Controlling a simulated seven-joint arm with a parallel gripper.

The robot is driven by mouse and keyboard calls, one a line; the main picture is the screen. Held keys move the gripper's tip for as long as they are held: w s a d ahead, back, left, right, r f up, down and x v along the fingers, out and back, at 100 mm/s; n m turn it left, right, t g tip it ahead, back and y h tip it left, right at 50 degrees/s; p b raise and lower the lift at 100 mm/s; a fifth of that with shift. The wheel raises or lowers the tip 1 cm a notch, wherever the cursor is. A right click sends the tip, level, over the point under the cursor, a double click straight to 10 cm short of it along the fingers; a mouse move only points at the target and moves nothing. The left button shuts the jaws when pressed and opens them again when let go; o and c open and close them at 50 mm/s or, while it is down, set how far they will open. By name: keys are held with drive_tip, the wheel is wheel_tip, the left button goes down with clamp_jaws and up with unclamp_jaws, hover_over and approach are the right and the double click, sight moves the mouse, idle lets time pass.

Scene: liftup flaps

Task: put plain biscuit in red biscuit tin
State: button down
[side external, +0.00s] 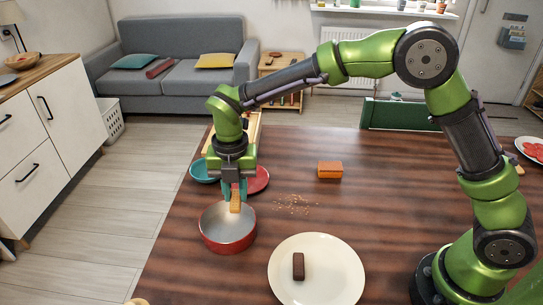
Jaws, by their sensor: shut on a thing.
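My gripper (235,190) points down and is shut on a light tan plain biscuit (236,206). The biscuit hangs upright over the red biscuit tin (210,241), a round open tin with a pale inside. The biscuit's lower end overlaps the tin's far inner wall in this view; I cannot tell how far it is inside the rim. A dark brown biscuit (299,266) lies on a large cream plate (342,282) to the right of the tin.
A teal bowl (203,172) and a red dish (259,180) stand behind the tin. Crumbs (294,204) lie to its right. An orange box (330,170) stands further back. A plate with red slices (533,150) is at the far right. The table's middle right is clear.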

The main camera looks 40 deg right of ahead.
drive_tip(key=shift+f, duration=2.55)
drive_tip(key=c, duration=0.9)
unclamp_jaws()
drive_tip(key=shift+o, duration=0.2)
drive_tip(key=shift+r, duration=4)
